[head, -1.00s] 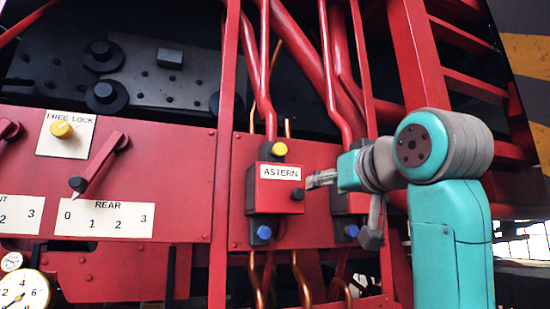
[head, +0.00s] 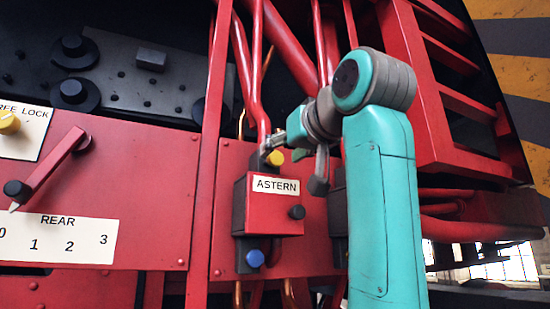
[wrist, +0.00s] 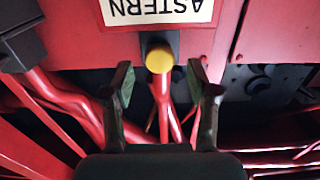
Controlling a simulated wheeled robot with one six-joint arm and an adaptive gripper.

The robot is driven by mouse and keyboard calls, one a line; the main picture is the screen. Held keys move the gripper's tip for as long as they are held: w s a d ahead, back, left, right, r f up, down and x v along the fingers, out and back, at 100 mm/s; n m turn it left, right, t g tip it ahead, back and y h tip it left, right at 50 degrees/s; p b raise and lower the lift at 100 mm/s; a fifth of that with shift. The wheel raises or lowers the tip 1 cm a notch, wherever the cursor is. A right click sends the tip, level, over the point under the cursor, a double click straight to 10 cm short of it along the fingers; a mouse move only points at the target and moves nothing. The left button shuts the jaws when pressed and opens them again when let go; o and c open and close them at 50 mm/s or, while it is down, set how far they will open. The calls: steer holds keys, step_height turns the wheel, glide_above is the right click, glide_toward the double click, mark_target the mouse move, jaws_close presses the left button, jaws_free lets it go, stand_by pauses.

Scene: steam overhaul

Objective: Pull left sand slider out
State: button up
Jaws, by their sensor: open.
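A red box labelled ASTERN (head: 273,205) is fixed to the red panel. It has a yellow knob (head: 275,158) on top, a blue knob (head: 254,258) below and a black knob (head: 297,212) on its right side. No label reads sand slider. My gripper (head: 268,145) is at the top of this box, close to the yellow knob. In the wrist view the yellow knob (wrist: 159,60) lies just ahead of and between the two spread fingertips (wrist: 160,80). The gripper is open and empty, and no finger visibly touches the knob.
A second box (head: 339,205) is mostly hidden behind my arm. Red pipes (head: 290,50) run above the boxes. A red lever (head: 55,165) over the REAR scale (head: 60,240) and the FREE LOCK plate (head: 22,140) are at left. A red ladder-like frame (head: 450,100) stands at right.

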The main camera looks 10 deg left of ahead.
mark_target(277, 156)
steer(key=shift+x, duration=1.95)
steer(key=shift+c, duration=0.2)
jaws_close()
